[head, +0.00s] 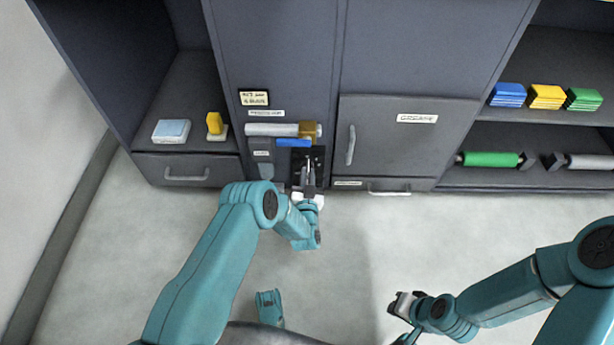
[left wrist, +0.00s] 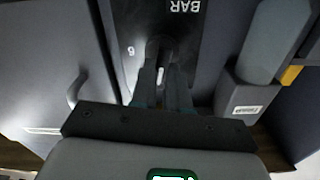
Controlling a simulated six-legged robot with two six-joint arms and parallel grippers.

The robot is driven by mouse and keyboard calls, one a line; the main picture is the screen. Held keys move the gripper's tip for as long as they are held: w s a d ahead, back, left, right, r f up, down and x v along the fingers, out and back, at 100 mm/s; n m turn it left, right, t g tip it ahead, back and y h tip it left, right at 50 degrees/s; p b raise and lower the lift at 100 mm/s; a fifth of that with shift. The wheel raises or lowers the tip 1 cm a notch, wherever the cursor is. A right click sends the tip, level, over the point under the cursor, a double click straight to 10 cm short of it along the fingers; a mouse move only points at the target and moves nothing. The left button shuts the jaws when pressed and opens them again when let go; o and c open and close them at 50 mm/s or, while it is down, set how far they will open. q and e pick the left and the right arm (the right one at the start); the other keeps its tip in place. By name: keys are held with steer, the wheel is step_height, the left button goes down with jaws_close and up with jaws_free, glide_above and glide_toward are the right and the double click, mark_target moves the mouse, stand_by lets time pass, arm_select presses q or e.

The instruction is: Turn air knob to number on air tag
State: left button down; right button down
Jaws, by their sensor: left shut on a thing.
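The dark dial panel (left wrist: 190,45) around the knob shows upside-down "BAR" and a small digit at the knob's left. The knob's pointer is not clear. A pale yellow tag (head: 254,98), probably the air tag, is on the cabinet above; its writing is too small to read surely. My right gripper (head: 402,304) is low at the right, away from the cabinet.
The floor in front is clear.

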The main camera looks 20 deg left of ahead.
arm_select(q)
steer(key=m, duration=0.3)
steer(key=m+b, duration=0.1)
steer(key=m, duration=0.2)
steer(key=shift+d+f, duration=0.2)
arm_select(e)
steer(key=shift+w+d+f, duration=0.1)
steer(key=shift+w+f, duration=0.3)
steer(key=shift+f, duration=0.15)
arm_select(q)
steer(key=shift+m, duration=0.4)
steer(key=c, duration=1.1)
jaws_free()
steer(key=p+v, duration=0.6)
steer(key=v, duration=1)
steer(key=shift+s+d+p, duration=0.1)
steer(key=shift+p, duration=0.25)
arm_select(e)
steer(key=s+a+r+g, duration=0.1)
steer(key=s+r, duration=0.3)
steer(key=r, duration=0.2)
steer(key=shift+s+r, duration=0.15)
steer(key=shift+r, duration=0.1)
